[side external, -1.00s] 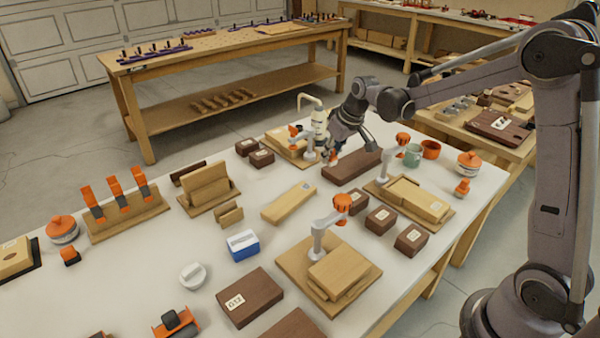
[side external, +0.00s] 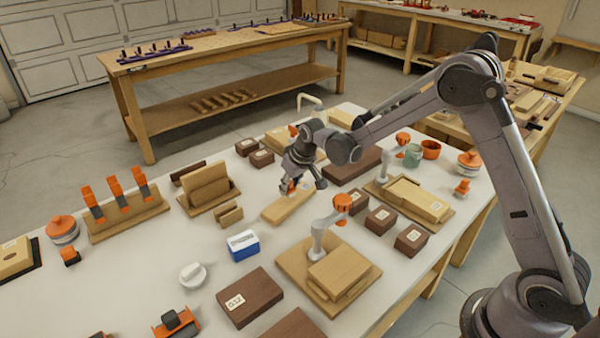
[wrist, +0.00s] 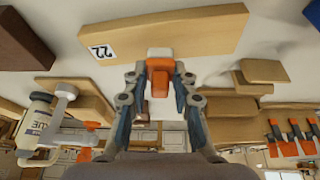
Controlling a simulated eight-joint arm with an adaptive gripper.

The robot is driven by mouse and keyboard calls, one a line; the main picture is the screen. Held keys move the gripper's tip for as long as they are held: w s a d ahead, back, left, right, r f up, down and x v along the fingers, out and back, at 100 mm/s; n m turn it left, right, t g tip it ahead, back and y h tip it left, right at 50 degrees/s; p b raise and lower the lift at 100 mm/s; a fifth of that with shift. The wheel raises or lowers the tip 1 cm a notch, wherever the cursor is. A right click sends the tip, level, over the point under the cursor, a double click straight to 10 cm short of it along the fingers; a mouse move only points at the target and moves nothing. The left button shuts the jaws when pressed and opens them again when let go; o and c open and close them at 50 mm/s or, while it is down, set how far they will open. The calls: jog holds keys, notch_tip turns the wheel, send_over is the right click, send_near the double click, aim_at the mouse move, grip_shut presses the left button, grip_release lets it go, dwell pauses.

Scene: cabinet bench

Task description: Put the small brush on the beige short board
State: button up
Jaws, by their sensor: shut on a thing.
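The beige short board (side external: 282,208) lies flat near the middle of the white table. In the wrist view the board (wrist: 205,35) spans the top and shows a "22" label. My gripper (side external: 300,187) is over the board's far end, pointing down. In the wrist view my gripper (wrist: 159,85) is shut on the small brush (wrist: 160,68), which is orange with a pale tip. The brush overlaps the board's near edge in that view. I cannot tell whether it touches the board. In the side view the fingers mostly hide the brush.
An orange-topped clamp (side external: 342,203) stands to the right on a wooden base. A dark board (side external: 352,167) lies behind right. A white bottle (wrist: 35,118) shows in the wrist view.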

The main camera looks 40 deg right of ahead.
jog(key=shift+f, duration=0.8)
jog(key=shift+f, duration=0.1)
jog(key=o, duration=0.9)
jog(key=shift+c, duration=0.2)
jog(key=v, duration=1.2)
jog(key=s+r+t, duration=0.1)
jog(key=s+r, duration=0.7)
jog(key=s, duration=0.5)
jog(key=s+f+t, duration=0.1)
jog(key=s+f, duration=0.1)
jog(key=s, duration=1)
jog(key=shift+t, duration=0.3)
